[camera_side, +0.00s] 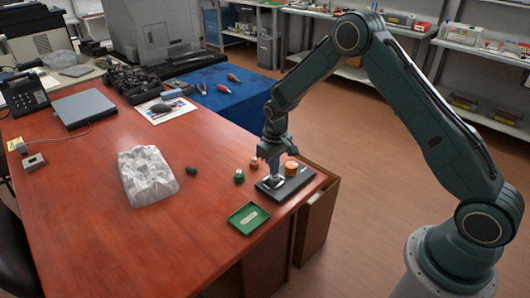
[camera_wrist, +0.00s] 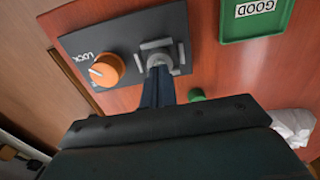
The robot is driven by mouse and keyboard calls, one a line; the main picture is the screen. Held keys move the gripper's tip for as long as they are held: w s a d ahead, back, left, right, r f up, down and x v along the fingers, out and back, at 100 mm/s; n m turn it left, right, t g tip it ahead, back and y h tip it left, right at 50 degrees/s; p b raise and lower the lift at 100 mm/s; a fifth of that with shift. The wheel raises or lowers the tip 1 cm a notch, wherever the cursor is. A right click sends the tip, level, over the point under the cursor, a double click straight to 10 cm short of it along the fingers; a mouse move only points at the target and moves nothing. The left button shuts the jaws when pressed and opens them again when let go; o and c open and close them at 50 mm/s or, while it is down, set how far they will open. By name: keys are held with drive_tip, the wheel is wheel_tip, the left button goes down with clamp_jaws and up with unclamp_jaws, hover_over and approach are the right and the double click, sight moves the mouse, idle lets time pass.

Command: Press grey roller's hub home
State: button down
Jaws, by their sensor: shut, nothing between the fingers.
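The grey roller's hub (camera_wrist: 160,57) sits in a grey square holder (camera_wrist: 181,56) on a dark plate (camera_wrist: 120,30). The holder also shows in the side view (camera_side: 273,182), mostly behind the fingers. My gripper (camera_wrist: 158,75) is shut and empty, its fingertips pointing down at the hub. The tips overlap the hub in the wrist view; whether they touch it I cannot tell. In the side view my gripper (camera_side: 272,170) stands upright over the plate. How deep the hub sits is hidden. An orange knob (camera_wrist: 106,70) marked LOCK is on the same plate.
A green tray (camera_side: 248,218) labelled GOOD in the wrist view lies near the table's front edge. A crumpled white bag (camera_side: 146,175) lies further left. The red table between is mostly clear.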

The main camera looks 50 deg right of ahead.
drive_tip(key=shift+f, duration=0.45)
idle(0.3)
drive_tip(key=shift+r, duration=0.15)
drive_tip(key=shift+r, duration=3.45)
